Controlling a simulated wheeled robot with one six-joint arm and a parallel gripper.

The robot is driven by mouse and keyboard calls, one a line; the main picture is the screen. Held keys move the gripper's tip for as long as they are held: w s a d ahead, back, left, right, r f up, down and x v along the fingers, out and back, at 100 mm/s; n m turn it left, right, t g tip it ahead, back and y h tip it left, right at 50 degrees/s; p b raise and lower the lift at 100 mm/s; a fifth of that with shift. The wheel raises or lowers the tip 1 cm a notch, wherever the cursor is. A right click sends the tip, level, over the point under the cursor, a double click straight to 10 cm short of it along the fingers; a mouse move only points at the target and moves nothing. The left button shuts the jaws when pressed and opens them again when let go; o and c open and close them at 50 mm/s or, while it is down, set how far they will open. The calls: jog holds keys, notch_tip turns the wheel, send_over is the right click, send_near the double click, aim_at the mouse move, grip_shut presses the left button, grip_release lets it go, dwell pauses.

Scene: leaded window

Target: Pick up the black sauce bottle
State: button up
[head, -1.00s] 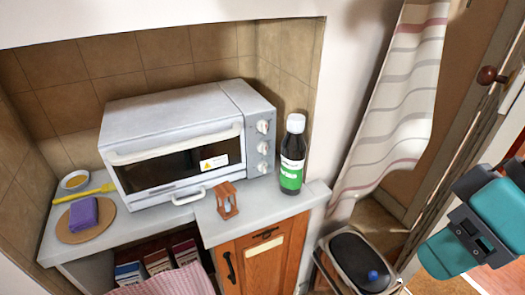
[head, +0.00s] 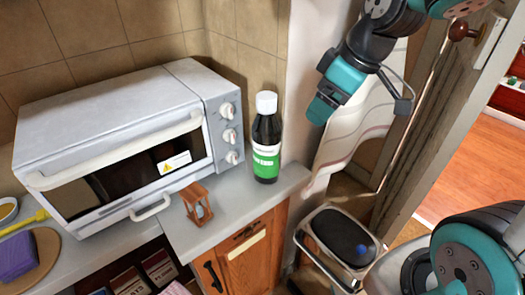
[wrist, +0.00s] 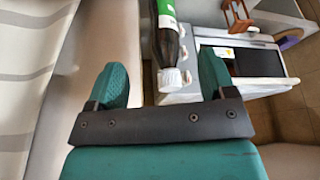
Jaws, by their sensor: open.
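The black sauce bottle (head: 266,132) has a white cap and a green and white label. It stands upright on the grey counter, right of the toaster oven, in the head view. My gripper (head: 322,105) is above and to the right of the bottle there, apart from it and empty. In the wrist view my open gripper (wrist: 162,66) has its two teal fingers wide apart. The bottle (wrist: 166,42) shows in the gap between them, cap towards the palm, farther off than the fingers.
The white toaster oven (head: 120,125) stands close left of the bottle. A small brown wooden hourglass-like stand (head: 197,203) is in front of the oven. A striped curtain (head: 352,150) hangs to the right.

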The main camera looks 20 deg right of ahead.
aim_at(268, 96)
jog(key=w+a+p, duration=0.1)
jog(key=w+a, duration=0.1)
jog(key=w, duration=0.1)
jog(key=w+a+p, duration=0.1)
jog(key=w+a, duration=0.1)
jog(key=w+a+p, duration=0.1)
jog(key=w+a, duration=0.1)
jog(key=w, duration=0.1)
jog(key=shift+w+a, duration=0.25)
jog(key=shift+w, duration=0.05)
jog(key=shift+w+p+x, duration=0.15)
jog(key=shift+p+x, duration=0.2)
jog(key=shift+x, duration=0.95)
jog(key=shift+w+p+x, duration=0.15)
jog(key=shift+p+x, duration=0.15)
jog(key=shift+x, duration=1.05)
jog(key=shift+a+r, duration=0.15)
jog(key=shift+r, duration=0.05)
grip_shut()
